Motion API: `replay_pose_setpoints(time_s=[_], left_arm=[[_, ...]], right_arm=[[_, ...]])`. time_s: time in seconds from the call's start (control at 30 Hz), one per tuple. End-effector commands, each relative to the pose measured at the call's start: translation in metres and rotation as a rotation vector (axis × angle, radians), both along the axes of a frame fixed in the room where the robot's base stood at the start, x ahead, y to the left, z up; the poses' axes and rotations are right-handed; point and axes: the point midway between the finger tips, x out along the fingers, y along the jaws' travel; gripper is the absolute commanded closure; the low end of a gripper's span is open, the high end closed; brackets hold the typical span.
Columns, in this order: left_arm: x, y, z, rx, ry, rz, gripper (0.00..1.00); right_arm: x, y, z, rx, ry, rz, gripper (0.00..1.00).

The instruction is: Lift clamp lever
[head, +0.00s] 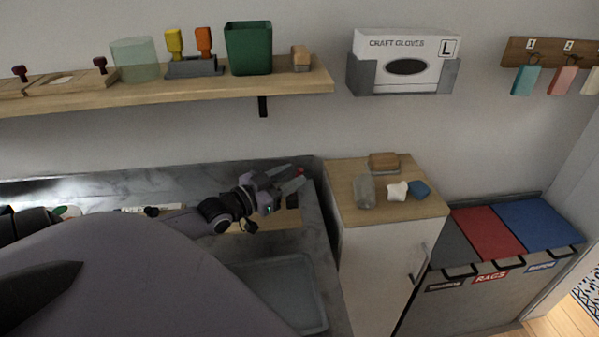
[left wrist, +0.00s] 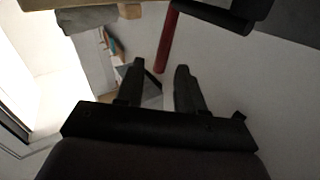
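A red bar, likely the clamp lever (left wrist: 168,40), shows in the left wrist view. It runs down from the top toward the space between my fingertips; I cannot tell whether it touches them. A black rounded part (left wrist: 220,14) is beside its upper end. My right gripper is not in view.
A grey tray (head: 290,285) lies in front of my left gripper. A wooden-topped cabinet (head: 405,208) with small blocks stands to the right. A shelf (head: 170,95) with a green bin (head: 248,48) hangs above. Lidded bins (head: 490,232) stand far right.

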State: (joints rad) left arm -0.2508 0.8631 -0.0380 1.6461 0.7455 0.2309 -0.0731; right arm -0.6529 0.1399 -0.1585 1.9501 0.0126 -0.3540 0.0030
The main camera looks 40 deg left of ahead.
Motion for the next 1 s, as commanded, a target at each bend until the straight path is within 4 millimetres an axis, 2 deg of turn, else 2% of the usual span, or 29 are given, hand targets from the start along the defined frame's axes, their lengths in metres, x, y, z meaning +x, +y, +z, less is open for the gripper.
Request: replay_pose_setpoints(time_s=[0.1, 0.3, 0.77, 0.9, 1.0], left_arm=[[0.013, -0.001, 0.001, 0.001, -0.002, 0.001, 0.62], [0.028, -0.003, 0.000, 0.001, -0.001, 0.001, 0.62], [0.035, -0.004, 0.000, 0.001, 0.000, 0.000, 0.62], [0.034, -0.004, 0.000, 0.001, 0.000, 0.000, 1.00], [0.034, -0.004, 0.000, 0.001, 0.000, 0.000, 1.00]], right_arm=[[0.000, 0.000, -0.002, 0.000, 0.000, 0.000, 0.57], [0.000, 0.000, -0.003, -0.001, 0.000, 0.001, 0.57], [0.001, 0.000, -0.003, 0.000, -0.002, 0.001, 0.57], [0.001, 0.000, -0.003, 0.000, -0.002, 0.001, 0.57], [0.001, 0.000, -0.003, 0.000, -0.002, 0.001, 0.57]])
